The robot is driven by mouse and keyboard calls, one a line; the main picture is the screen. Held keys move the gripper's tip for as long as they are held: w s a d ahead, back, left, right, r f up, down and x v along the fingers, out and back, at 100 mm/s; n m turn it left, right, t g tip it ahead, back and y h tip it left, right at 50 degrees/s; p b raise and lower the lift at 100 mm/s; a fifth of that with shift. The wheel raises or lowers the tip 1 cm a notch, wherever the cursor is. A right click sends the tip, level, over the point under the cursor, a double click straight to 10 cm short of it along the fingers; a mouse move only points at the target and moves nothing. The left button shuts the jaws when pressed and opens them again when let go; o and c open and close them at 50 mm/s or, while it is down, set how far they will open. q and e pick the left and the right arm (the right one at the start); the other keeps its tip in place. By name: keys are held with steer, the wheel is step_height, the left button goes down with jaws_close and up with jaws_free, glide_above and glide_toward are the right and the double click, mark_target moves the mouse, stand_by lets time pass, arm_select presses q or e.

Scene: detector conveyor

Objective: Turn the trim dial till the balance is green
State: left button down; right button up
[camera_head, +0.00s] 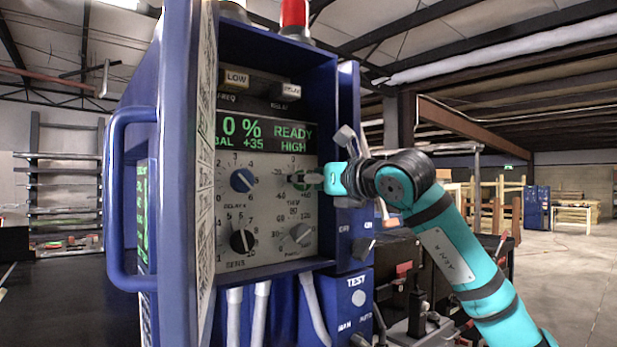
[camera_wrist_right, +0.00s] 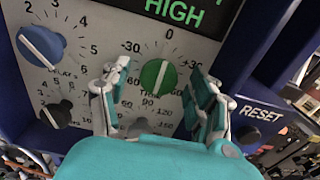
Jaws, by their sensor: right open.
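The trim dial is a green knob (camera_wrist_right: 158,77) with a white line, tilted slightly right at its top, on a scale marked -30, 0 and +30. It shows in the head view (camera_head: 303,184), mostly hidden by my right gripper (camera_head: 317,180). In the right wrist view, my right gripper (camera_wrist_right: 153,83) is open, with one finger on each side of the dial and gaps between. The display (camera_head: 264,134) reads 0 %, READY, BAL +35 and HIGH in green letters. My left gripper is not in view.
A blue delay knob (camera_head: 242,180) and a black knob (camera_head: 243,241) sit left of the dial. A grey knob (camera_head: 298,235) is below it. The blue cabinet wall (camera_head: 349,110) rises close to my right arm. A blue handle (camera_head: 117,200) stands out at the left.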

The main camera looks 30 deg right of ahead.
steer(key=c, duration=1.1)
steer(key=shift+n, duration=0.4)
steer(key=shift+a+n+p, duration=0.2)
steer(key=shift+n+p, duration=1.4)
steer(key=shift+n, duration=5.7)
steer(key=shift+f, duration=0.1)
